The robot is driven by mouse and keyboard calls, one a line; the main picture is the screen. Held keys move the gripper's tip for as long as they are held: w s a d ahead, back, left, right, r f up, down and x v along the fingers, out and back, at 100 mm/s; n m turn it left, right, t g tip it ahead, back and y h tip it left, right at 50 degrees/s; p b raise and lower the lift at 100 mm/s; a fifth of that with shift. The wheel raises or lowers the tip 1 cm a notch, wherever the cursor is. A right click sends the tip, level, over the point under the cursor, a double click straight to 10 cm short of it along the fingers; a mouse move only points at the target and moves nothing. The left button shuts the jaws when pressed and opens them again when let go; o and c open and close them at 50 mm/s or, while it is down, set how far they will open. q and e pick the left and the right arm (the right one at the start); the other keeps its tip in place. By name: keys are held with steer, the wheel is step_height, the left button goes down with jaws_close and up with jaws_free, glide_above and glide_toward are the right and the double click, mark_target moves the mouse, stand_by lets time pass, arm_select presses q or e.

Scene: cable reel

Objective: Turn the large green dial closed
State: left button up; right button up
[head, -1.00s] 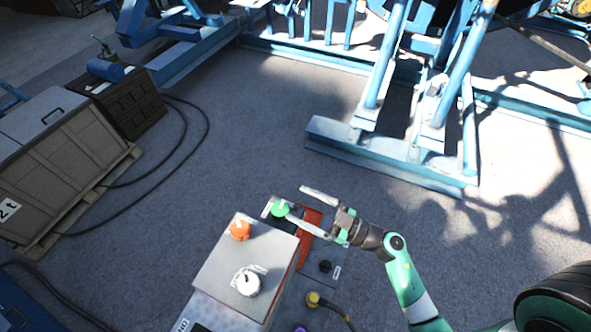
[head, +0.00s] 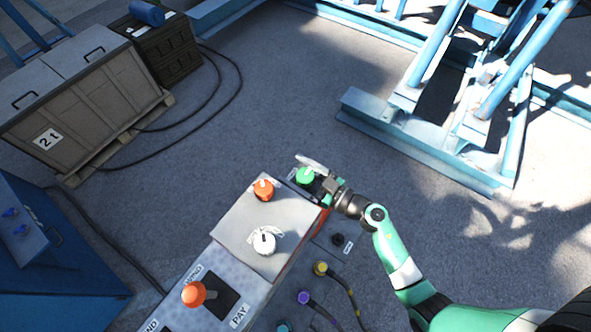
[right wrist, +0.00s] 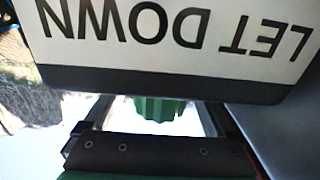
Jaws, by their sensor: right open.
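The large green dial (head: 305,175) sits at the far end of the control console, beyond the orange knob. My right gripper (head: 312,170) is at the dial, with one finger showing along its far side. In the right wrist view the ribbed green dial (right wrist: 160,108) shows between the two fingers of my right gripper (right wrist: 155,115), which are apart on either side of it. I cannot tell whether they touch it. A "LET DOWN" label (right wrist: 175,35) appears upside down above the dial. My left gripper is not in view.
The console carries an orange knob (head: 263,189), a white dial (head: 265,241) and an orange-topped lever (head: 193,293). Capped connectors with cables (head: 320,268) are along its right side. Crates (head: 85,95) and a blue cabinet (head: 50,255) stand left; a blue steel frame (head: 420,140) stands at the back.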

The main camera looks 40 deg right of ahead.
steer(key=shift+w+a, duration=0.1)
steer(key=shift+w, duration=0.2)
steer(key=c, duration=1.4)
steer(key=shift+o, duration=0.2)
steer(key=shift+r+n+g+y+p, duration=0.25)
steer(key=shift+n+y+p, duration=0.45)
steer(key=shift+y+p, duration=0.45)
steer(key=shift+s+a+n+g+y, duration=0.15)
steer(key=shift+n+g+y, duration=0.2)
steer(key=shift+n+y, duration=0.25)
steer(key=shift+s+a+f+n+g+y+p, duration=0.1)
steer(key=shift+a+f+n+g+y+p, duration=0.1)
steer(key=shift+n+g+y, duration=0.45)
steer(key=shift+s+a+f+n+g+y+p, duration=0.1)
steer(key=shift+a+n+g+y+p, duration=0.2)
steer(key=shift+y, duration=0.6)
steer(key=shift+d, duration=0.1)
steer(key=o, duration=1.4)
steer(key=shift+w+r, duration=0.1)
steer(key=shift+c, duration=0.2)
